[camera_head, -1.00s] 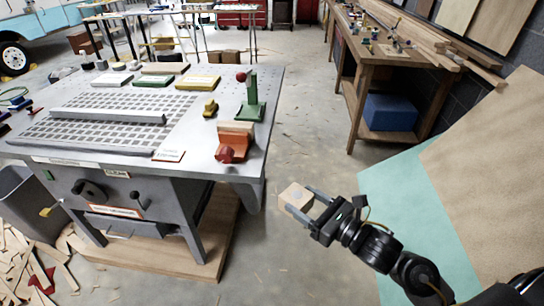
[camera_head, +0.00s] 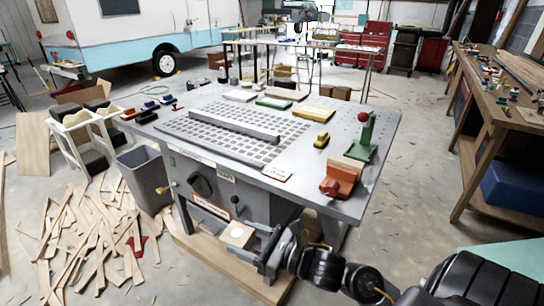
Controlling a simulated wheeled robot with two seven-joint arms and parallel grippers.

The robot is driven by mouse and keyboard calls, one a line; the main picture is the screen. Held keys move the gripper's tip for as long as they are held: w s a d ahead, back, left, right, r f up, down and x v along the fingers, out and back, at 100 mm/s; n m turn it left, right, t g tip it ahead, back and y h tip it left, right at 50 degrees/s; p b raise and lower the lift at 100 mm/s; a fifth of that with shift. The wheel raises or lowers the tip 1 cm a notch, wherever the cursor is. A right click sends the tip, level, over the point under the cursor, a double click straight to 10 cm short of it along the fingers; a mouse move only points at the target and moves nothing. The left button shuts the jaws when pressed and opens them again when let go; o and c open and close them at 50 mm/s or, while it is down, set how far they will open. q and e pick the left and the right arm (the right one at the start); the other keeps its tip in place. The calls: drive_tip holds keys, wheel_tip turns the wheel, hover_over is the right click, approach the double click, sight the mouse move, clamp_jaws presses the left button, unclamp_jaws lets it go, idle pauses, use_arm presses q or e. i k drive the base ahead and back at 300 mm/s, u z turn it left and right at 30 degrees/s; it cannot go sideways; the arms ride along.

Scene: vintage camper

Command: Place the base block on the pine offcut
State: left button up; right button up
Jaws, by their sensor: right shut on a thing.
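My right gripper (camera_head: 240,240) is shut on a pale wooden block (camera_head: 237,234), held between its fingertips. The block has a lighter round mark on its top face. In the picture it sits in front of the grey machine table's (camera_head: 376,130) lower front, below the tabletop edge. A flat tan wooden piece (camera_head: 286,94) lies at the back of the tabletop, and another pale wooden piece (camera_head: 347,166) is by the orange clamp-like tool at the right front. I cannot tell which of them is the pine offcut. My left gripper is out of view.
The tabletop carries a long grey bar (camera_head: 235,126), a green stand with a red ball (camera_head: 366,135), the orange tool (camera_head: 338,182) and a yellow block (camera_head: 321,140). A grey bin (camera_head: 147,180) and wood scraps are at left. A workbench (camera_head: 497,115) stands at right.

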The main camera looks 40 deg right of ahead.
sight(346, 160)
drive_tip(key=u, duration=0.6)
drive_tip(key=i, duration=1.95)
drive_tip(key=z, duration=2.5)
